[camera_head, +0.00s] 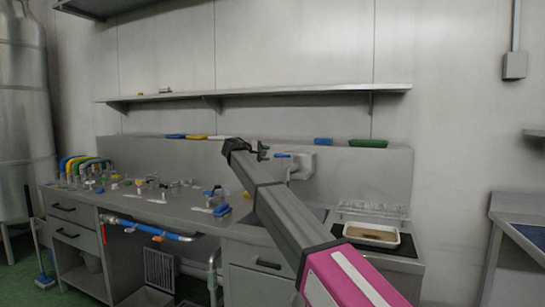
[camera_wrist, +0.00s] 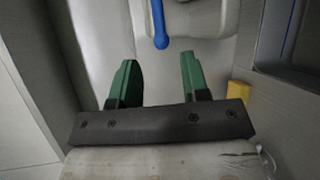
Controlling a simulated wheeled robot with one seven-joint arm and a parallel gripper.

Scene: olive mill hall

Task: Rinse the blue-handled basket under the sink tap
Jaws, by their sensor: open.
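The sink tap has a blue lever (camera_head: 282,156) on a white wall fitting (camera_head: 301,166) above the counter. In the wrist view the blue lever (camera_wrist: 160,28) hangs in front of a white body, beyond my fingertips. My gripper (camera_wrist: 157,75) is open, with two green fingers apart and nothing between them. In the head view my arm reaches toward the tap and hides part of the sink (camera_head: 318,213). A row of curved coloured handles (camera_head: 88,167), blue among them, stands at the counter's left end. I cannot tell which thing is the blue-handled basket.
A white tray (camera_head: 371,235) with brownish contents sits right of the sink, before a clear rack (camera_head: 372,209). Small blue-handled items (camera_head: 221,209) lie on the left counter. A long shelf (camera_head: 262,94) runs above. A yellow block (camera_wrist: 238,90) lies beside my gripper.

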